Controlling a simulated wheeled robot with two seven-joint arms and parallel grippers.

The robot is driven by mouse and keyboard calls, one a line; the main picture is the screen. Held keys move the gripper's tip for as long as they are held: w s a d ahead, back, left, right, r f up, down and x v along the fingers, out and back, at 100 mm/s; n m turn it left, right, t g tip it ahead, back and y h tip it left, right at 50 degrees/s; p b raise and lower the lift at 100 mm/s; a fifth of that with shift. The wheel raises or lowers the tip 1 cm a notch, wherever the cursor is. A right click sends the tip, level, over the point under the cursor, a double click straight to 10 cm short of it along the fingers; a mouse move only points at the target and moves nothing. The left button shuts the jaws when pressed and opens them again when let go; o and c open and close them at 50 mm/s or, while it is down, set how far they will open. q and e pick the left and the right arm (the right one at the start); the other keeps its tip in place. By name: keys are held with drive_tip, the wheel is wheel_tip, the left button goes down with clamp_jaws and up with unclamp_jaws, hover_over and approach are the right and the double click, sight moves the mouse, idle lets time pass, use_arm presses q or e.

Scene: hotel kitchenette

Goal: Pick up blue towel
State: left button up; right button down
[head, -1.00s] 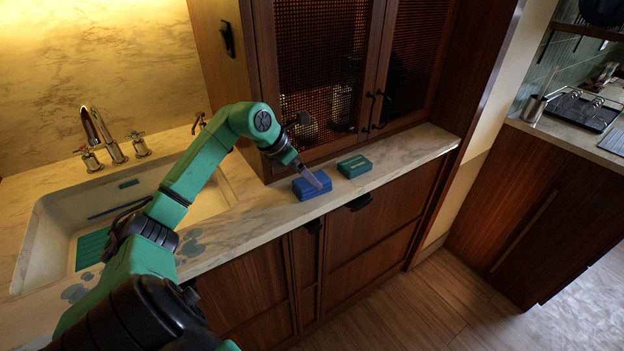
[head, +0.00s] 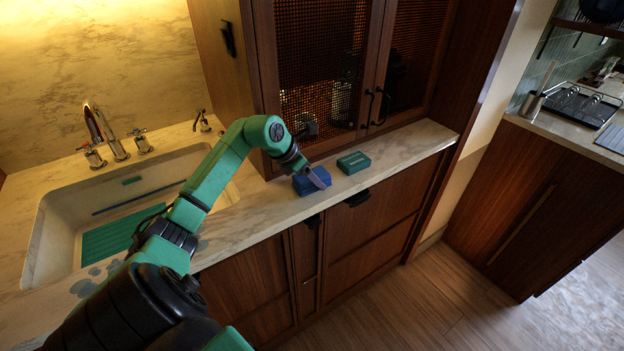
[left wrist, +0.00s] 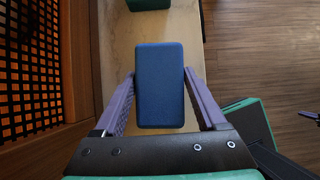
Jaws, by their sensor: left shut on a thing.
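The blue towel (head: 301,187) is a folded, flat block near the front edge of the marble counter, in front of the dark cabinet. My left gripper (head: 317,178) is at the towel, reaching down from above and left. In the left wrist view the towel (left wrist: 159,88) lies lengthwise between the two purple fingers of my left gripper (left wrist: 158,76), which is shut on it from both sides. Whether the towel is clear of the counter cannot be told.
A green folded block (head: 353,162) lies just right of the towel on the counter (head: 410,146). The wood cabinet with mesh doors (head: 320,65) rises close behind. The sink (head: 62,215) and tap (head: 103,130) are at left. Open floor lies in front at right.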

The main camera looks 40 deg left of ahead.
use_arm(q)
wheel_tip(320, 180, up, 9)
drive_tip(key=shift+a+f+b, duration=0.15)
drive_tip(key=shift+b, duration=0.55)
wheel_tip(320, 180, up, 11)
drive_tip(key=shift+p, duration=0.85)
